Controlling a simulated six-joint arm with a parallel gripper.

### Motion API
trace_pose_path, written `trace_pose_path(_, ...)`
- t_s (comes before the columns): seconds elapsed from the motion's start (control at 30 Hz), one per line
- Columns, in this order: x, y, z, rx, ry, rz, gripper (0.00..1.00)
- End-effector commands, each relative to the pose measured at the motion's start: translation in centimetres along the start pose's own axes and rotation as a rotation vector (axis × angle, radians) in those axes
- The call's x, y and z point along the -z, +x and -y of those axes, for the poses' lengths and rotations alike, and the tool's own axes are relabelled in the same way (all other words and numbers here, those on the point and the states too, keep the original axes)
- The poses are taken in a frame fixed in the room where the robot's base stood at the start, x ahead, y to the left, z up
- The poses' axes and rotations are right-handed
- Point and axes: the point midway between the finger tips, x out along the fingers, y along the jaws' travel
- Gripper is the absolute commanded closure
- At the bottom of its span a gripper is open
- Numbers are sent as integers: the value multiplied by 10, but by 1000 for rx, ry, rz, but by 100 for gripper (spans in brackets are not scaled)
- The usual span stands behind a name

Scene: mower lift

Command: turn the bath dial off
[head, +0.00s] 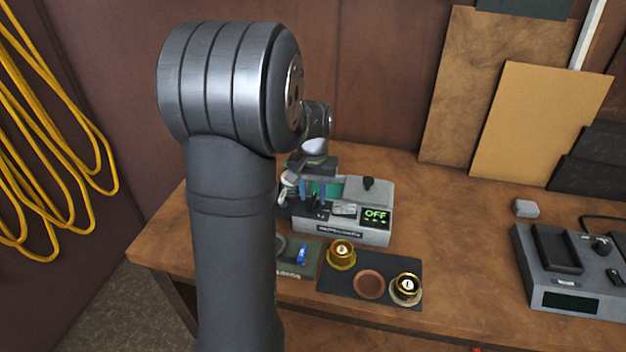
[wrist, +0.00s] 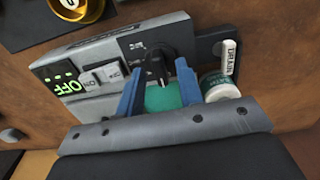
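The bath (head: 345,233) is a grey box on the bench, and its green display (head: 376,214) reads OFF. In the wrist view, the bath (wrist: 98,52) appears turned around, with the display (wrist: 58,78) at the left. Its black dial (wrist: 153,66) has a pointer and sits on a dark panel. My gripper (head: 312,190) is over the left part of the bath. In the wrist view, my gripper (wrist: 157,74) has its blue fingers apart, one on each side of the dial. I cannot tell whether either finger touches it.
A grey rocker switch (wrist: 103,74) sits between dial and display. A white-capped jar (wrist: 219,87) stands close beside the bath. A dark mat (head: 330,283) with gold cups lies in front.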

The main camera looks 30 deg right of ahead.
Motion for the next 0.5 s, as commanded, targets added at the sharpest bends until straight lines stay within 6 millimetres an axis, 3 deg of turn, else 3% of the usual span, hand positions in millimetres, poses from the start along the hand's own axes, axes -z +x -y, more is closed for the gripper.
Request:
trace_pose_path(0.17,1,-22,0,0,0,-4,66)
trace_pose_path(0.5,1,-105,0,0,0,-6,66)
